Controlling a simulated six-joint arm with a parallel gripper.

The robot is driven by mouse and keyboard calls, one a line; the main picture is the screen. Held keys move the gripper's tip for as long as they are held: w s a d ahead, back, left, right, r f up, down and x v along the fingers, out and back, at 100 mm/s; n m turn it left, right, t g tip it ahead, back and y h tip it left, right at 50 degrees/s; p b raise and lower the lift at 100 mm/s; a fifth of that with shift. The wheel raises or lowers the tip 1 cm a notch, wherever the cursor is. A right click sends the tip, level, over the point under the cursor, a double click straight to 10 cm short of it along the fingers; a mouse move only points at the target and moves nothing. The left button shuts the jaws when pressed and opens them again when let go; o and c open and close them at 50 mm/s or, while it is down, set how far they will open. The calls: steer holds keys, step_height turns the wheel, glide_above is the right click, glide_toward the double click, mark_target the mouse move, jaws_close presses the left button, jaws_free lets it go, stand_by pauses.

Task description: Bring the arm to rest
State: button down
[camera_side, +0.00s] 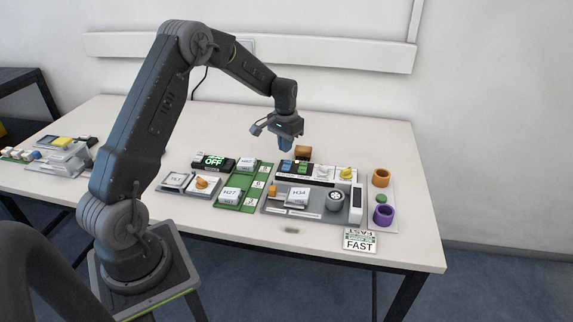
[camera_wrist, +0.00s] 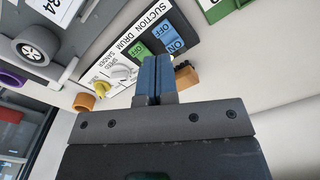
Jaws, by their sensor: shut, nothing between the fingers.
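My gripper (camera_side: 286,144) hangs above the back edge of the grey machine panel, over the switches, pointing down. In the wrist view its two blue fingers (camera_wrist: 154,76) are shut together with nothing between them. Below it are the green and blue switches (camera_side: 287,167) labelled for suction and drum, also in the wrist view (camera_wrist: 171,38). A brown block (camera_side: 303,153) stands just behind the switches, partly hidden by the fingers in the wrist view (camera_wrist: 187,76). I cannot tell the exact gap between the fingertips and the panel.
The panel carries a yellow knob (camera_side: 347,173), a dark wheel (camera_side: 335,201) and a block marked H34 (camera_side: 297,196). Orange (camera_side: 381,178) and purple (camera_side: 383,215) rings stand at right. A green tray (camera_side: 240,196) lies left. The table's back (camera_side: 350,135) is clear.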

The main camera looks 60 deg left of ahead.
steer(key=shift+r, duration=0.25)
steer(key=s+d+r+m+t, duration=0.1)
steer(key=s+d+r, duration=0.3)
steer(key=d+r, duration=0.3)
steer(key=s+d+r+t, duration=0.1)
steer(key=s+d+r, duration=0.2)
steer(key=d+r, duration=0.4)
steer(key=s+d+r+m+t, duration=0.1)
steer(key=s+d, duration=0.3)
steer(key=s, duration=0.5)
steer(key=s+d+r+m+t, duration=0.1)
steer(key=s+d+r, duration=0.3)
steer(key=s, duration=0.6)
steer(key=shift+d+t, duration=0.7)
steer(key=shift+t, duration=0.1)
steer(key=shift+r, duration=0.1)
